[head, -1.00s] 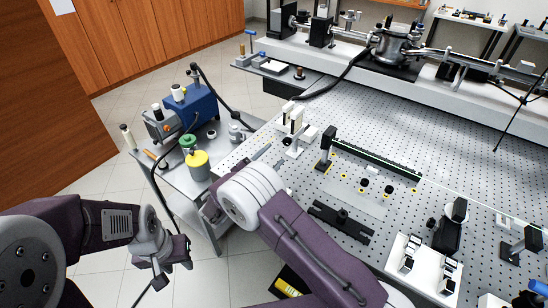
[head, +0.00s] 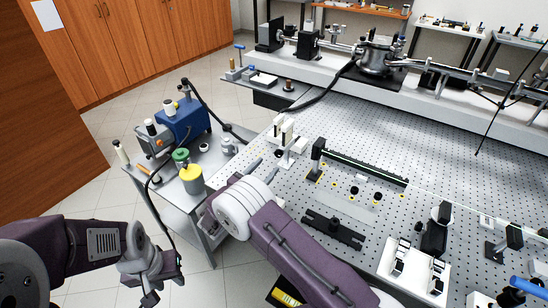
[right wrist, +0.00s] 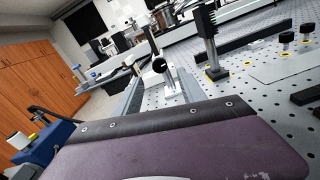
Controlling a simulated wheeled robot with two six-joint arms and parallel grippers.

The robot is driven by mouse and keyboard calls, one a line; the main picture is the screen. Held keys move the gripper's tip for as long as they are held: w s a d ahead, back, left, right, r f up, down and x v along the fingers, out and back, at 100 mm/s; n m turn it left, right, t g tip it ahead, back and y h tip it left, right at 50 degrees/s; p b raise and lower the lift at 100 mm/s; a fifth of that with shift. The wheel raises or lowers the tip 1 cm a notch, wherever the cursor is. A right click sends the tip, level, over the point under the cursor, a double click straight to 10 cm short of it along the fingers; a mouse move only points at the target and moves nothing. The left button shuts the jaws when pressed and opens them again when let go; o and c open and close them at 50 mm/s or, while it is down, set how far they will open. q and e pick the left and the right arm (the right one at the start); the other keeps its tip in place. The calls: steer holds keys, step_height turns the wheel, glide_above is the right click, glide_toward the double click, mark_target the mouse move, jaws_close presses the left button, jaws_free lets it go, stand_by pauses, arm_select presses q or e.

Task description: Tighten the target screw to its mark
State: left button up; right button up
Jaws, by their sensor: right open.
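I cannot tell which screw is the target, and no mark can be made out. Two black knobs (head: 354,190) stand near a pale plate (head: 345,205) on the perforated optical table (head: 420,150); they also show in the right wrist view (right wrist: 286,38). My left gripper (head: 163,284) hangs low at the left, over the floor and away from the table; its jaws are too small to read. My right arm reaches over the table's left edge. Its gripper housing (right wrist: 150,125) fills the bottom of the right wrist view; the gripper is open, with nothing visibly held.
A black post mount (head: 317,160), a white mount (head: 288,140) and a black rail (head: 365,165) stand on the table. A black bracket (head: 333,229) and a white plate with mounts (head: 415,275) lie nearer. A cart (head: 190,207) with a blue pump (head: 185,122) stands left.

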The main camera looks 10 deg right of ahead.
mark_target(277, 155)
steer(key=x, duration=0.5)
steer(key=shift+s+r+p, duration=0.1)
steer(key=shift+p, duration=0.3)
steer(key=shift+w+d, duration=0.4)
steer(key=shift+w, duration=0.05)
jaws_close()
steer(key=shift+f+m+b, duration=0.2)
steer(key=shift+m+b, duration=0.4)
steer(key=shift+b, duration=0.25)
steer(key=m+b, duration=0.2)
steer(key=b, duration=0.2)
steer(key=m+b, duration=0.3)
steer(key=b, duration=0.1)
steer(key=m+b, duration=0.2)
steer(key=b, duration=0.2)
steer(key=shift+f+m, duration=0.35)
steer(key=shift+m, duration=0.05)
steer(key=m+b, duration=0.4)
steer(key=b, duration=0.4)
steer(key=m+b, duration=0.5)
steer(key=b, duration=0.3)
steer(key=shift+a+r, duration=0.1)
steer(key=shift+r, duration=0.15)
steer(key=shift+r+m+b, duration=0.3)
steer(key=shift+m+b, duration=0.5)
steer(key=shift+b, duration=0.55)
